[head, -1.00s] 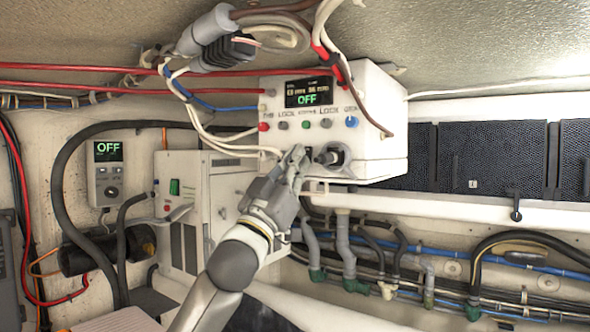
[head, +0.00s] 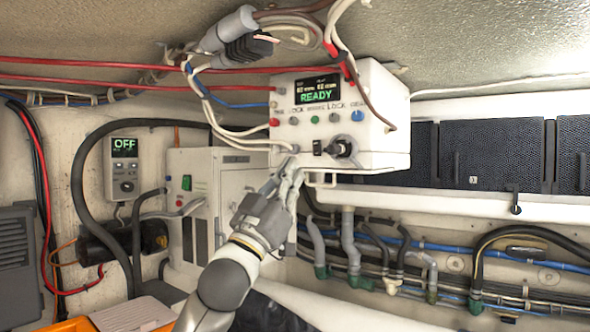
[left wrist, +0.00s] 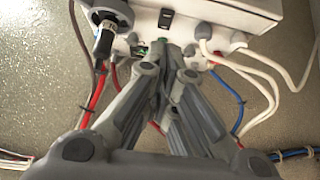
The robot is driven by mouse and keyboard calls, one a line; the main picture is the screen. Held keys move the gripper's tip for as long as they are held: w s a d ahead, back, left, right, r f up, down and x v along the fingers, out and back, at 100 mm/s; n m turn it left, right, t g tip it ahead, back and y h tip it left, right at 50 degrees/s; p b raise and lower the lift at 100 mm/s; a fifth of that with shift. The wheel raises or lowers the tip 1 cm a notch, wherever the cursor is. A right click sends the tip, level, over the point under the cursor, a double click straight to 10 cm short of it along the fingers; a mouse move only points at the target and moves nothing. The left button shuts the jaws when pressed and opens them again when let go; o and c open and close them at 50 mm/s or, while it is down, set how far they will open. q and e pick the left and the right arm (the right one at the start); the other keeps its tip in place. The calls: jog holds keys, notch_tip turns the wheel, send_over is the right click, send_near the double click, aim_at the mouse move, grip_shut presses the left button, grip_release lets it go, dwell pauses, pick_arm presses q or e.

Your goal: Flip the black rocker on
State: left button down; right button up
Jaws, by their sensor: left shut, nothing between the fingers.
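The white control box (head: 352,112) hangs on the wall, and its display (head: 318,91) reads READY in green. The small black rocker (head: 318,147) is on its front face, left of a black round knob (head: 342,148). The rocker also shows in the left wrist view (left wrist: 166,17), beyond the fingertips. My left gripper (head: 291,168) is shut and empty, its fingertips just below and left of the rocker, apart from it. In the left wrist view the fingers (left wrist: 163,48) point toward the box's edge. My right gripper is not in view.
White cables (head: 235,142) run into the box's left side. A white bracket (head: 320,182) sits under the box. A small grey controller (head: 124,168) on the left wall reads OFF. Hoses and pipes (head: 400,260) fill the space below right.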

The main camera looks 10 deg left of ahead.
pick_arm(q)
jog(key=s+a+f+n+g+y+b, duration=0.1)
jog(key=s+f+g+y, duration=0.15)
jog(key=f, duration=1.35)
jog(key=s+a+f+n+g+y+b, duration=0.15)
jog(key=f+g, duration=0.25)
jog(key=f, duration=1.1)
jog(key=s+f+n+g+y, duration=0.1)
jog(key=s+f+g+y, duration=0.2)
jog(key=f, duration=1.3)
jog(key=s+a+f+m+g+y, duration=0.1)
jog(key=s+f+g, duration=0.5)
jog(key=s+f, duration=0.8)
jog(key=s+a+f+m+g+y, duration=0.1)
jog(key=s+f+g, duration=0.7)
jog(key=s, duration=0.9)
notch_tip(320, 180, down, 30)
jog(key=s+r, duration=0.1)
jog(key=s, duration=0.2)
jog(key=s+a+f, duration=0.2)
jog(key=s+f, duration=1.2)
jog(key=s, duration=0.1)
jog(key=shift+s+a, duration=0.2)
jog(key=shift+a, duration=0.15)
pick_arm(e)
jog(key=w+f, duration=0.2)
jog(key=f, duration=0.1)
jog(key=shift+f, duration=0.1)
